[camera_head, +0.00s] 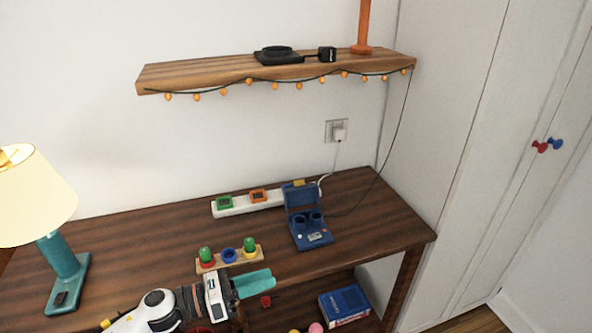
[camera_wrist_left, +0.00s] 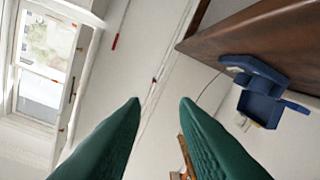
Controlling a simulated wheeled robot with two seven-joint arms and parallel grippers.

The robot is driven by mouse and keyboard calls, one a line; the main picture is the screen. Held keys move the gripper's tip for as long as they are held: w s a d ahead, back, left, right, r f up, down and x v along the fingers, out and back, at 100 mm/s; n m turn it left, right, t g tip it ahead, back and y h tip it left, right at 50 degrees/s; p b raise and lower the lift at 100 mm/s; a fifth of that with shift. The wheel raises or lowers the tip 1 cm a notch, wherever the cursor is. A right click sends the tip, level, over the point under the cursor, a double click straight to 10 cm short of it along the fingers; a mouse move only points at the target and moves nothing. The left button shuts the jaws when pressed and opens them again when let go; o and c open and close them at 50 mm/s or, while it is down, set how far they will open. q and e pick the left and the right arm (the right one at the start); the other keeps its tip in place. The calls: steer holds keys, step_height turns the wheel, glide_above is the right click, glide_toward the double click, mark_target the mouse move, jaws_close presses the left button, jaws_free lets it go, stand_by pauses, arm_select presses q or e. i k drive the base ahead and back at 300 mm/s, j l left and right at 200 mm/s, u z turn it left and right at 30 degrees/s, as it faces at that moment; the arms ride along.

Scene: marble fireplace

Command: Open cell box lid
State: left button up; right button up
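The blue cell box (camera_head: 311,241) stands on the dark wooden desk, near its right end. Its lid (camera_head: 300,196) stands raised at the back, with a yellow tab on its top edge. Two round dark wells show inside the box. In the left wrist view a blue box with its lid up (camera_wrist_left: 262,107) shows at the right, sideways and apart from the fingers. My left gripper (camera_head: 272,278) has teal fingers and is at the desk's front edge, left of and nearer than the box. Its fingers (camera_wrist_left: 160,101) are apart and empty. My right gripper is not in view.
A wooden holder (camera_head: 243,259) with coloured pieces lies just behind my left gripper. A white power strip (camera_head: 245,205) lies along the wall, left of the box. A lamp (camera_head: 62,262) stands at the left. A shelf (camera_head: 270,72) hangs above. Bare desk (camera_head: 385,230) lies right of the box.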

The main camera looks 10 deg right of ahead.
mark_target(302, 194)
steer(key=i, duration=1)
